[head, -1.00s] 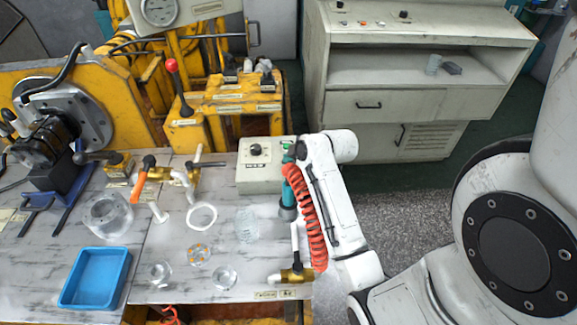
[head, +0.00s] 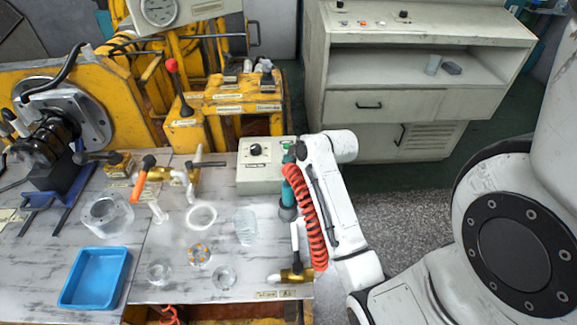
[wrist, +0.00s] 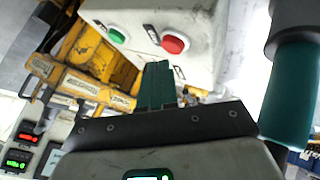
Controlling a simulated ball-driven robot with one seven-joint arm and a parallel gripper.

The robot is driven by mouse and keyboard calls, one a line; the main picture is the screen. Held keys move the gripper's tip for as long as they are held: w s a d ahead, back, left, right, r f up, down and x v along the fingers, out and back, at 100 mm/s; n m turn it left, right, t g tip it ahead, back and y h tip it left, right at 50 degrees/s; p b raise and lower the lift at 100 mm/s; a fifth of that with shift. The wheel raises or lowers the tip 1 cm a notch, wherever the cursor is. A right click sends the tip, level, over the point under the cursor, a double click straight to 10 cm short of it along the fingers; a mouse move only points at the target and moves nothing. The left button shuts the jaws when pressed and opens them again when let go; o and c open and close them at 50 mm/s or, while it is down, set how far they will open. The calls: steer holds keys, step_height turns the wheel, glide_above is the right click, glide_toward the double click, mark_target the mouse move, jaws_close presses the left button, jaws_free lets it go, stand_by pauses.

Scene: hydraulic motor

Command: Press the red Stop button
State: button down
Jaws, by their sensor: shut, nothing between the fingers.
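The red Stop button (wrist: 174,44) is on the face of a white control box (wrist: 205,22) in the wrist view. A green button (wrist: 117,36) sits to its left on the same face. My gripper (wrist: 158,68) is shut and empty, its teal fingers pointing toward the box. The fingertips show just below and slightly left of the red button, not covering it; I cannot tell the depth between them. In the head view the control box (head: 252,175) stands at the table's back right, with my arm over its right side. The red button and my fingertips are hidden there.
The table (head: 190,275) holds a blue tray (head: 70,300), several clear glass pieces and an orange-handled valve (head: 143,178). Yellow machinery (head: 225,100) stands behind. A white cabinet (head: 400,70) is at the back right. Speckled floor (head: 400,215) lies right of my arm.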

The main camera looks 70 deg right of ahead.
steer(key=shift+f, duration=0.35)
steer(key=shift+f, duration=0.4)
stand_by(0.8)
steer(key=shift+r, duration=0.1)
steer(key=shift+r+p, duration=0.6)
steer(key=shift+r, duration=0.15)
step_height(320, 180, up, 5)
steer(key=p, duration=0.4)
steer(key=shift+p, duration=0.35)
stand_by(0.6)
